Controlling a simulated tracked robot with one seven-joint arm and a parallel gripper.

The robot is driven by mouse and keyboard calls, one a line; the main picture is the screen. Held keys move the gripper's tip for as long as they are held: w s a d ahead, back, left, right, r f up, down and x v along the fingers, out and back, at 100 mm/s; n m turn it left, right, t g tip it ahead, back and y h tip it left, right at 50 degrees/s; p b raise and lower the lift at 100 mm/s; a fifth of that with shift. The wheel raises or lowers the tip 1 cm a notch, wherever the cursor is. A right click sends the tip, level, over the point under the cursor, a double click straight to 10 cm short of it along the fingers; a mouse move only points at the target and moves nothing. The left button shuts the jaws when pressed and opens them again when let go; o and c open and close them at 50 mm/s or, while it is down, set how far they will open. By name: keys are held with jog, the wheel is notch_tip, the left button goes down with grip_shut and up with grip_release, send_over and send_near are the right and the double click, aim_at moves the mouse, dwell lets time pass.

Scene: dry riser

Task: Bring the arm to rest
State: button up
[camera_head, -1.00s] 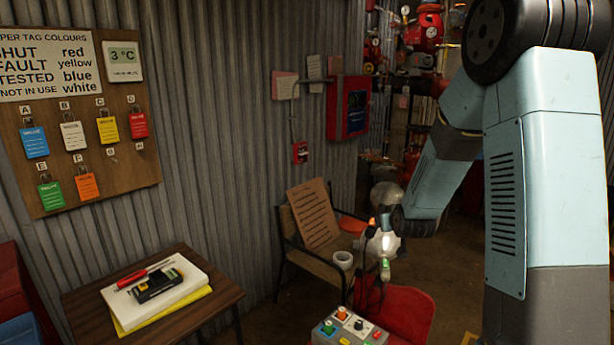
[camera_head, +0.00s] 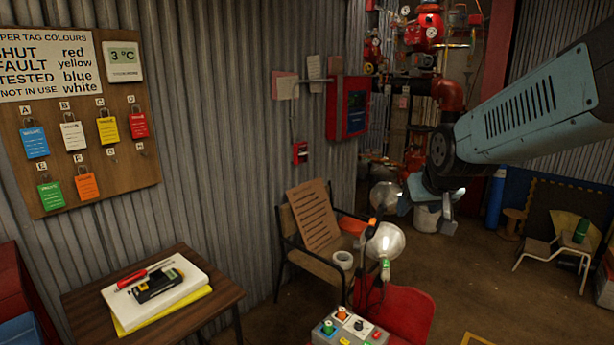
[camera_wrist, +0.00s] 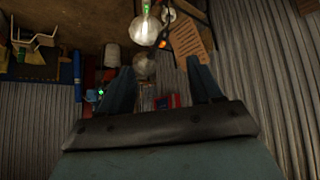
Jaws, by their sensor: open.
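My arm reaches in from the right of the head view, and my gripper (camera_head: 428,208) hangs in the open air right of the lamp. In the wrist view my gripper (camera_wrist: 165,92) shows two dark fingers set wide apart, with nothing between them. The fingers touch nothing that I can see. The wrist view appears turned over, with the floor at the top.
A lit work lamp (camera_head: 385,241) stands near the gripper, behind a red seat (camera_head: 402,312) and a button box (camera_head: 348,328). A bench (camera_head: 322,262) and a small table (camera_head: 215,296) line the corrugated wall. Brown floor at right (camera_head: 500,290) is fairly clear.

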jog(key=s+r+g, duration=0.2)
jog(key=s+r, duration=0.1)
jog(key=s, duration=1.3)
jog(key=shift+s+m, duration=0.35)
jog(key=shift+m, duration=0.05)
jog(key=shift+w+a, duration=0.1)
jog(key=shift+c, duration=0.2)
dwell(1.4)
